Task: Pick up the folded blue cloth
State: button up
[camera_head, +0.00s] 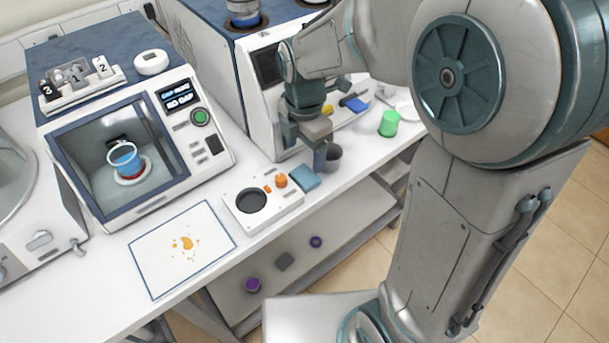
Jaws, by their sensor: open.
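The folded blue cloth (305,177) lies flat on the white bench, near its front edge, just right of a small white device. My gripper (317,160) is above the bench, pointing down, directly above or just behind the cloth in this view. Its jaws are open, and I see nothing held between them. The near finger covers part of the area at the cloth's right side, so I cannot tell the exact gap between finger and cloth.
The white device (258,201) with orange knobs is left of the cloth. A green cup (389,123) stands further right. A stained white mat (183,252) lies at the front left. A lower shelf (330,215) runs beneath.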

aim_at(304, 174)
notch_tip(304, 174, down, 8)
jog(key=shift+r, duration=0.2)
jog(key=c, duration=0.7)
